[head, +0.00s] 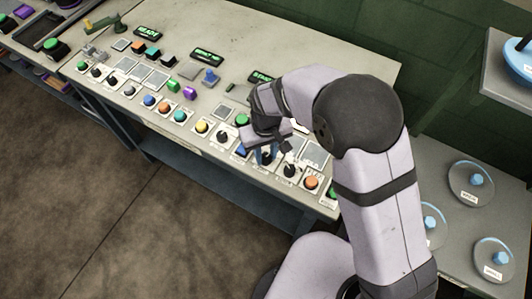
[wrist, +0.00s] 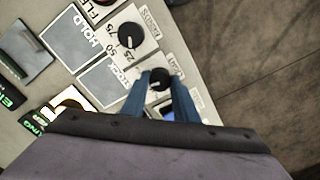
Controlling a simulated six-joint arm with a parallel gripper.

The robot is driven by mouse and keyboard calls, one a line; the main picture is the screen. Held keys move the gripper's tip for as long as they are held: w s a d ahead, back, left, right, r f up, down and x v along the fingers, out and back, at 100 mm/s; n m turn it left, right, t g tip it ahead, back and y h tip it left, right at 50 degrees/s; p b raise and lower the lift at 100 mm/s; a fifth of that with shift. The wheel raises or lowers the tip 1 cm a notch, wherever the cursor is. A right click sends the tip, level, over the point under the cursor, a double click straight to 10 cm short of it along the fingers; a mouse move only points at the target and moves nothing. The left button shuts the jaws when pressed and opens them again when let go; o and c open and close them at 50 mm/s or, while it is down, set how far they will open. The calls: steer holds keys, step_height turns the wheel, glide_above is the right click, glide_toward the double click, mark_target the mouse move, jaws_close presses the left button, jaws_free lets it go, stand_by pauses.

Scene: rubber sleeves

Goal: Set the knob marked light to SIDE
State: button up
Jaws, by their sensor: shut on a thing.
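A black knob (wrist: 159,79) on a pale plate sits between the two blue fingers of my gripper (wrist: 160,92) in the wrist view. The fingers are shut on its sides. In the head view my gripper (head: 265,155) is down at the panel row near the bench's front edge, and the fingers and wrist hide most of this knob.
Another black knob (wrist: 129,36) with a 25, 50, 75 scale is beside the held one. A grey HOLD pad (wrist: 75,40) lies near it. Several coloured buttons and knobs line the bench (head: 300,65). Lidded round items (head: 470,182) stand on the right.

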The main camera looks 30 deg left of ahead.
mark_target(266, 157)
steer(key=shift+n, duration=1.2)
steer(key=o, duration=1.1)
steer(key=shift+c, duration=0.2)
steer(key=shift+r, duration=0.1)
steer(key=shift+r+b, duration=1.15)
steer(key=shift+r, duration=2.45)
